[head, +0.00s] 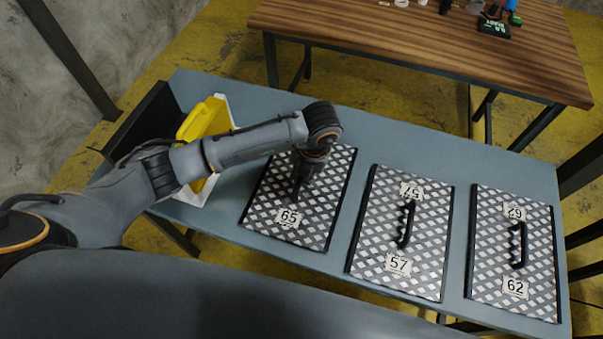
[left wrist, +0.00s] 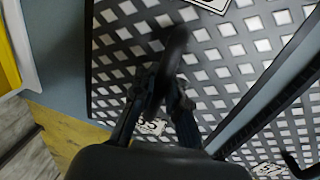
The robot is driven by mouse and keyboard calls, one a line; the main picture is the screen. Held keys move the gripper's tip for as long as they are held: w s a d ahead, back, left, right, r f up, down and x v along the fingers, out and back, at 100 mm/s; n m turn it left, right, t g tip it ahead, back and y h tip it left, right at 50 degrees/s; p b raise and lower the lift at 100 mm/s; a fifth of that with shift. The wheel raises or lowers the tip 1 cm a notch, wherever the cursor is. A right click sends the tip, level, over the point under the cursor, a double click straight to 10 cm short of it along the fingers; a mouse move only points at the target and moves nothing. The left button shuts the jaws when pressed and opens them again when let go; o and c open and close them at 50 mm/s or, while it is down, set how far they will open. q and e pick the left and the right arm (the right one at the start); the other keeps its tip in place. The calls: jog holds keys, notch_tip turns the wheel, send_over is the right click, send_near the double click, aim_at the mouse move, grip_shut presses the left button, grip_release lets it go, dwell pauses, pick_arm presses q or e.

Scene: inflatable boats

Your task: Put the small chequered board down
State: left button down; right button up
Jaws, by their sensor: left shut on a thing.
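A chequered board (head: 318,215) marked 65, black with pale diamond shapes, is at the left of the row on the grey-blue table. It also fills much of the left wrist view (left wrist: 233,48). My left gripper (head: 298,188) points down over its middle and is shut on its dark handle (left wrist: 176,42). The board looks flat, on or just above the table top; I cannot tell if there is a gap. My arm hides its far left part. My right gripper is not in view.
Two similar boards with black handles, marked 57 (head: 378,235) and 62 (head: 490,255), lie to the right on the table (head: 440,160). A yellow thing in a white holder (head: 217,112) stands at the left. A wooden table (head: 420,38) stands behind.

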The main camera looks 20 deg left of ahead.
aim_at(309, 186)
pick_arm(q)
jog(key=c, duration=1.3)
grip_release()
jog(key=shift+f, duration=0.1)
jog(key=shift+c, duration=0.2)
notch_tip(309, 186, up, 12)
jog(key=d+b, duration=0.1)
jog(key=d, duration=0.1)
jog(key=shift+s+f, duration=0.15)
jog(key=shift+s, duration=0.05)
